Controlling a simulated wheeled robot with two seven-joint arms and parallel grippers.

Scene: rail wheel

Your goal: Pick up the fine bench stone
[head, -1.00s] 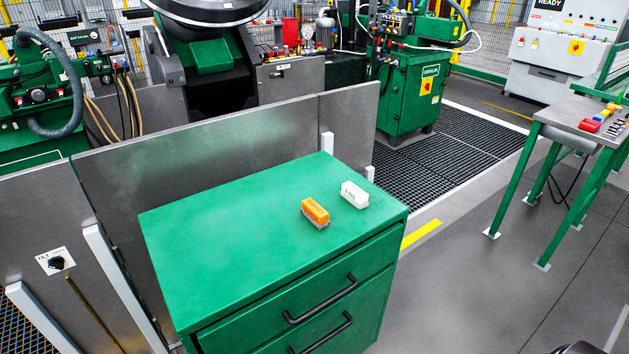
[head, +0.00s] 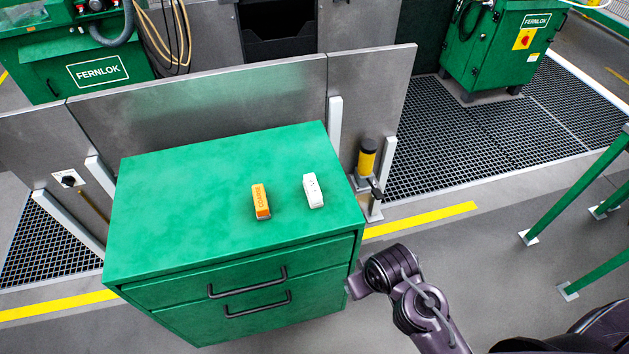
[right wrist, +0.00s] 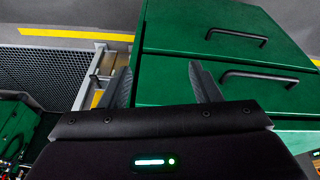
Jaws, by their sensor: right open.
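A small white block (head: 313,190), its lettering too small to read, lies on top of the green cabinet (head: 180,215), toward the right. To its left lies an orange block (head: 261,201) marked COARSE, and the two are apart. My right gripper (right wrist: 160,85) is open and empty in the right wrist view, in front of the cabinet's drawers. In the head view my right arm comes in from below, and the gripper (head: 355,284) is small beside the cabinet's right front corner, below its top. Neither block shows in the right wrist view. My left gripper is not in view.
The cabinet has dark drawer handles (head: 248,285) on its front. Grey metal panels (head: 220,100) stand behind it, and a black and yellow post (head: 366,160) stands at its right rear. The left part of the cabinet top is clear.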

